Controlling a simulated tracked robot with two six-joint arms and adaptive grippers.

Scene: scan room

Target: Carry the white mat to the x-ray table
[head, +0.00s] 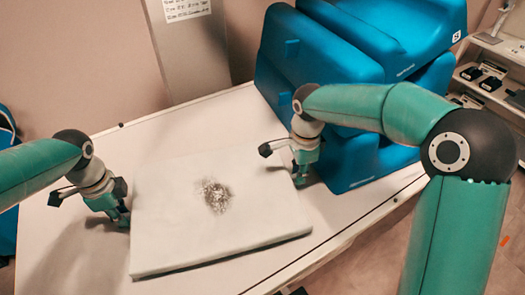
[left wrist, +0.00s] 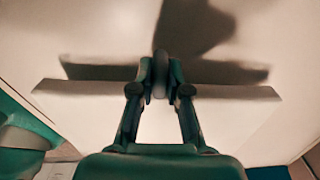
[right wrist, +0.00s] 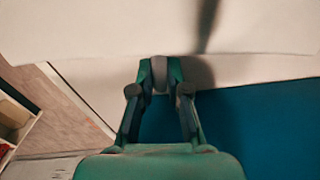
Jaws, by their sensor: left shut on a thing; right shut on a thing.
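The white mat (head: 165,225) is a flat, thick slab in the middle of the head view, with a grey, speckled patch near its centre. It is over a white table top (head: 55,250); I cannot tell whether it rests on it or hangs just above. My left gripper (head: 123,217) is shut on the mat's left edge; its fingers show in the left wrist view (left wrist: 161,78). My right gripper (head: 299,177) is shut on the mat's right edge, close to a blue block; it shows in the right wrist view (right wrist: 160,75).
Large blue padded blocks (head: 340,60) are stacked at the back right of the table, right beside my right gripper. A shelf (head: 490,85) with dark items stands at the far right. A wall with a grey panel (head: 187,50) is behind. Bare table lies left of the mat.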

